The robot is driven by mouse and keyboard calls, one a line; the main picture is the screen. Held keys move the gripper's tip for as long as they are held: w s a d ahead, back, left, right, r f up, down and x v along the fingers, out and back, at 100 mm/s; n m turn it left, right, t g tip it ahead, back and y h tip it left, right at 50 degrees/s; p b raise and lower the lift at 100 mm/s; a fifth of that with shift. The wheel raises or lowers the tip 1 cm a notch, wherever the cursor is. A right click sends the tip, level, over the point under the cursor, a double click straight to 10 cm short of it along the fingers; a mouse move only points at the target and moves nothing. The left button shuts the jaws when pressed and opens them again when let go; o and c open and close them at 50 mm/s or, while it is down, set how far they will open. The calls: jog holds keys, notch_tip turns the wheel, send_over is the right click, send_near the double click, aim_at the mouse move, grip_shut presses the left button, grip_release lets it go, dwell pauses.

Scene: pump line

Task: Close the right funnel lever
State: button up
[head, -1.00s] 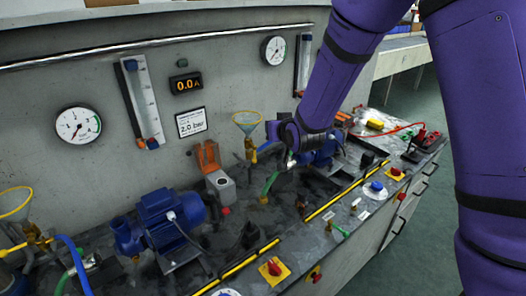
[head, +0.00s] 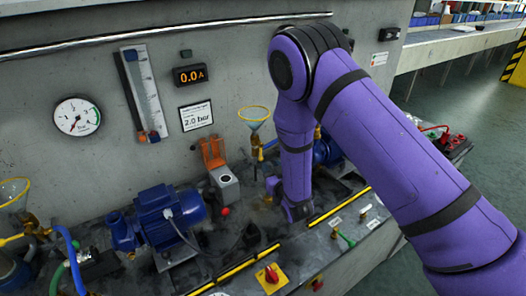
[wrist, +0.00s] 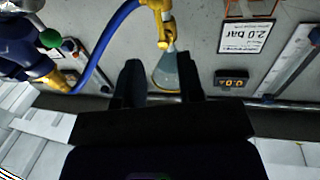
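The right funnel (head: 254,115) is clear with a yellow rim and stands on a brass-yellow valve (head: 256,145) against the back wall. In the wrist view, which is upside down, the funnel (wrist: 166,72) and its yellow valve (wrist: 163,25) show beyond my fingers. The lever is small there, and its exact position cannot be told. My gripper (wrist: 161,82) is open, its two dark fingers apart with the funnel seen between them; no contact is visible. In the head view my forearm hangs down just right of the funnel, and the fingers cannot be made out.
A blue pump motor (head: 170,215) stands left on the bench, with a grey block with orange lid (head: 222,180) between it and my arm. A blue hose (wrist: 98,45) runs beside the valve. Another funnel (head: 14,192) is at far left. A pressure sign (head: 195,115) hangs on the wall.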

aim_at(261, 152)
jog(key=x, duration=1)
grip_shut()
